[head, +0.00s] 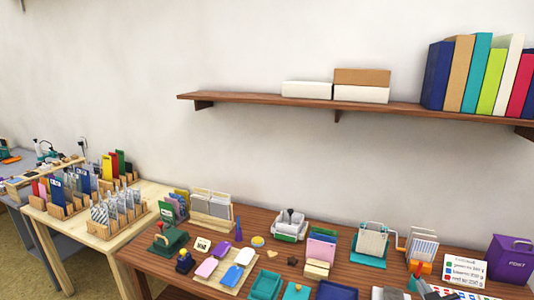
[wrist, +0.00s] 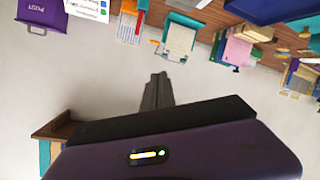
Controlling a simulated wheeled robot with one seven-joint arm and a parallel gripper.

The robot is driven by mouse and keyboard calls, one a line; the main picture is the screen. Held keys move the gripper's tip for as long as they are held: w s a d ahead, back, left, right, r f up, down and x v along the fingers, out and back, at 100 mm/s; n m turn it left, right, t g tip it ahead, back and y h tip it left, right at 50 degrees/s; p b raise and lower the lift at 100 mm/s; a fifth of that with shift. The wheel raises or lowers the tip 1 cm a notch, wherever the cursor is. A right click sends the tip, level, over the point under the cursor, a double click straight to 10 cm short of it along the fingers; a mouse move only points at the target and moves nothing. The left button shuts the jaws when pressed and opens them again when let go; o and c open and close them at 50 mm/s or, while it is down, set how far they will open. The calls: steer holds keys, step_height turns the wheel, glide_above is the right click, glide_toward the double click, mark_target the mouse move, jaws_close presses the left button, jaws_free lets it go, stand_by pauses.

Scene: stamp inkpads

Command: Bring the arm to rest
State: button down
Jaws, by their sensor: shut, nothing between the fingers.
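My gripper (wrist: 158,92) shows in the wrist view with its dark fingers together and nothing between them. It is in free space in front of the pale wall, apart from the table and the shelf. The wrist view is upside down, with the table things along its top edge. My arm and gripper are not in the head view.
A brown table (head: 142,252) carries inkpads, a purple post box (head: 511,259) and a wire rack (head: 422,246). A wall shelf (head: 230,98) above holds boxes and upright binders (head: 476,75). A lighter table (head: 45,214) with filled racks stands left.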

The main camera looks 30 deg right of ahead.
steer(key=s+a+r+t+y, duration=0.2)
steer(key=s+a+t, duration=0.15)
steer(key=a, duration=0.95)
steer(key=s+a+r+t+y, duration=0.2)
steer(key=s+a, duration=0.3)
steer(key=a, duration=0.8)
steer(key=s+a+n+g+y, duration=0.1)
steer(key=s+a+n+y, duration=0.2)
steer(key=s+a, duration=1.1)
steer(key=y, duration=0.2)
steer(key=shift+a+y, duration=0.3)
steer(key=shift+y, duration=0.1)
